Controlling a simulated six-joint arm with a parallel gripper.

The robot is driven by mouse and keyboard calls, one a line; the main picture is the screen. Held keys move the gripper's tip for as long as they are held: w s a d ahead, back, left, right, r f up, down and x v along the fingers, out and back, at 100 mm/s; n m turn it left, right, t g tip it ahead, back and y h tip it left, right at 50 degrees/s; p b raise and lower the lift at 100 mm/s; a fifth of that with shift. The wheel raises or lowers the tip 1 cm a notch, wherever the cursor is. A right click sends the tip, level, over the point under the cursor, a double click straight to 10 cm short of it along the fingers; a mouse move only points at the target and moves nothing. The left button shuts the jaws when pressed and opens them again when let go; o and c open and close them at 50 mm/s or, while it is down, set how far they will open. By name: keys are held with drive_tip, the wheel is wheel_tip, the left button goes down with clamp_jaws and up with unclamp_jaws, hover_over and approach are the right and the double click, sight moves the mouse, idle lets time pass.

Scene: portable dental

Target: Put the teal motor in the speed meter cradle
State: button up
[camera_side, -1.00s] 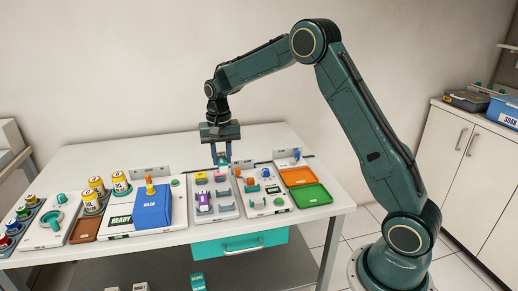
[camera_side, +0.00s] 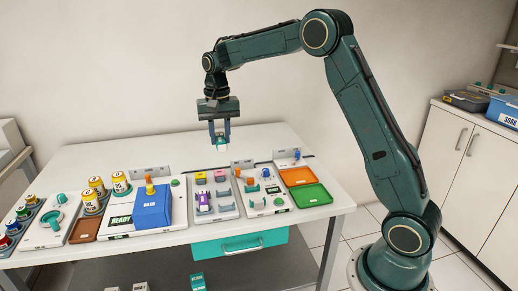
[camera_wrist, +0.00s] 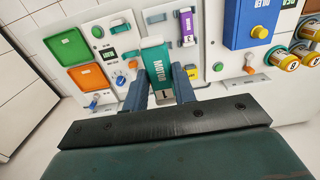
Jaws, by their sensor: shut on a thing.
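My gripper (camera_side: 220,135) is shut on the teal motor (camera_side: 221,144) and holds it in the air above the white table. In the wrist view the gripper (camera_wrist: 160,88) has a finger on each side of the motor (camera_wrist: 156,62), whose label reads MOTOR. The speed meter seems to be the white panel (camera_side: 263,208) to the right of the motor tray; in the wrist view this panel (camera_wrist: 140,75) shows a small dark display (camera_wrist: 108,54) and a blue dial (camera_wrist: 120,80).
Orange (camera_side: 297,177) and green (camera_side: 311,195) trays lie at the right. A blue box (camera_side: 153,207) stands left. The air around my gripper is clear.

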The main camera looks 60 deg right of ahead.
drive_tip(key=shift+s+d+f, duration=0.2)
drive_tip(key=shift+d+f, duration=0.1)
drive_tip(key=shift+f, duration=0.25)
drive_tip(key=s+d+f, duration=0.3)
drive_tip(key=f, duration=0.2)
drive_tip(key=s+d+f, duration=0.3)
drive_tip(key=f, duration=0.3)
drive_tip(key=shift+s+d+f, duration=0.25)
drive_tip(key=shift+s, duration=0.15)
drive_tip(key=shift+f, duration=0.15)
drive_tip(key=shift+f, duration=3.35)
drive_tip(key=shift+f, duration=0.1)
drive_tip(key=o, duration=1.1)
